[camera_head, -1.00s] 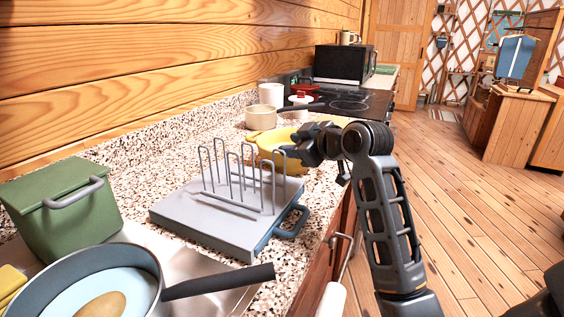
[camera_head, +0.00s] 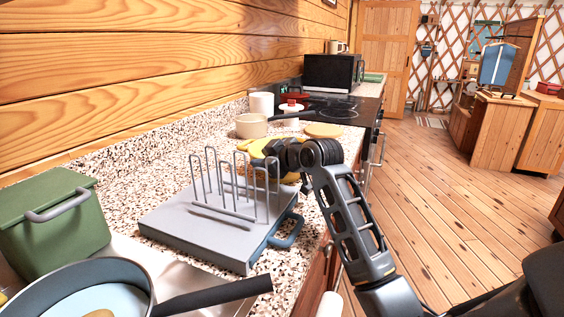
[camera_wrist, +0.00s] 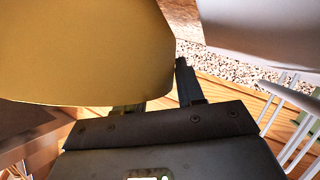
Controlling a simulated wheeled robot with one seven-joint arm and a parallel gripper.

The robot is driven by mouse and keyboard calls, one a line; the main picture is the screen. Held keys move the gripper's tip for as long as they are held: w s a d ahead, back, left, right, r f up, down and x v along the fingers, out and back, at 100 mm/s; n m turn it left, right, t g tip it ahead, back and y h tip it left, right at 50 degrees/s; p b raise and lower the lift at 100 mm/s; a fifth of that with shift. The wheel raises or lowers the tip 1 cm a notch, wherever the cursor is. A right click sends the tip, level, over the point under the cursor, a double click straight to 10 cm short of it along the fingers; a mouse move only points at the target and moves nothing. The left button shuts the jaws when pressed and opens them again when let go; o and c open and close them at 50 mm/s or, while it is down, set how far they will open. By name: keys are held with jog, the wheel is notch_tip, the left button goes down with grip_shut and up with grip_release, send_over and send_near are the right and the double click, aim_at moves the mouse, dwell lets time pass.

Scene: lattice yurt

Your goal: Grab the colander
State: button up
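The yellow colander (camera_head: 257,146) is on the counter behind the wire rack, partly hidden by my gripper and the rack. It fills the upper left of the wrist view (camera_wrist: 80,50), very close to the fingers. My gripper (camera_wrist: 155,90) is at the colander's near right side, its fingers apart. One finger shows clear beside the colander's edge; the other is mostly hidden behind the yellow wall. I see no firm grip on the colander. In the head view my gripper (camera_head: 272,152) is dark and its fingertips are hard to make out.
A grey board (camera_head: 190,226) with a wire rack (camera_head: 232,190) stands just in front of the colander. Behind are a beige pan (camera_head: 251,126), a round tan board (camera_head: 323,130) and a microwave (camera_head: 333,72). A green bin (camera_head: 52,222) and frying pan (camera_head: 85,290) are nearer. The floor to the right is clear.

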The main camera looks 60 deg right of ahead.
grip_shut()
dwell(0.3)
dwell(1.1)
